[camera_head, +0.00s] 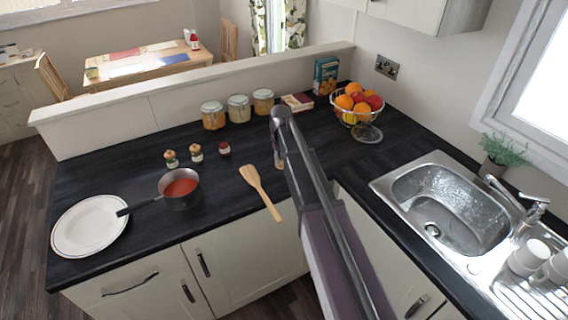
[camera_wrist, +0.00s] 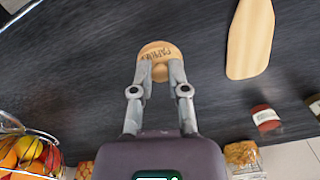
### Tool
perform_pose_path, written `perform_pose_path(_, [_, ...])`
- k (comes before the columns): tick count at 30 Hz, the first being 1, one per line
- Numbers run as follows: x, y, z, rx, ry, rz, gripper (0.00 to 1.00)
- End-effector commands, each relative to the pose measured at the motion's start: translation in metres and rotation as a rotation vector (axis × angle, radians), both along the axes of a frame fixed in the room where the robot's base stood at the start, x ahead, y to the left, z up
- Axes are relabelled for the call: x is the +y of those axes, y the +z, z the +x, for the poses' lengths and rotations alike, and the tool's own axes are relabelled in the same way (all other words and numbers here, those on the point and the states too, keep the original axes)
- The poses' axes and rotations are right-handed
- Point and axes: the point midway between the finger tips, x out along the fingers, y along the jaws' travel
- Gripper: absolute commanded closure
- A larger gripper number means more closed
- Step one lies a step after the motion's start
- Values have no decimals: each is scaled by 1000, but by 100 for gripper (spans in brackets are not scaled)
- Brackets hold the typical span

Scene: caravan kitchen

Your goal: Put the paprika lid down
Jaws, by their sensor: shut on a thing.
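The paprika lid (camera_wrist: 156,48) is a round, light wooden disc with dark lettering on its top. My gripper (camera_wrist: 159,74) is shut on it, with both fingertips at its near side. The lid is over the dark worktop (camera_wrist: 90,70); I cannot tell whether it touches it. In the head view my gripper (camera_head: 279,162) is low over the worktop, right of the wooden spatula, and the lid cannot be made out. A small red spice jar (camera_head: 224,148) without a visible wooden lid stands left of my gripper; a red jar also shows in the wrist view (camera_wrist: 266,118).
The wooden spatula (camera_head: 260,190) lies left of my gripper. Two lidded spice jars (camera_head: 196,152), a pan of red sauce (camera_head: 180,188) and a plate (camera_head: 90,226) are further left. A fruit bowl (camera_head: 357,105) stands behind right, the sink (camera_head: 440,205) right.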

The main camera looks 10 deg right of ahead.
Motion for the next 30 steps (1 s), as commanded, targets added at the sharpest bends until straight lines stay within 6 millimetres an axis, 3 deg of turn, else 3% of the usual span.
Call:
perform_pose_path(3, [-3,-1,13,0,0,0,100])
perform_pose_path(17, [-4,-2,16,0,1,0,100])
perform_pose_path(23, [-8,-4,32,0,1,0,100])
perform_pose_path(30, [-7,-28,27,0,2,0,100])
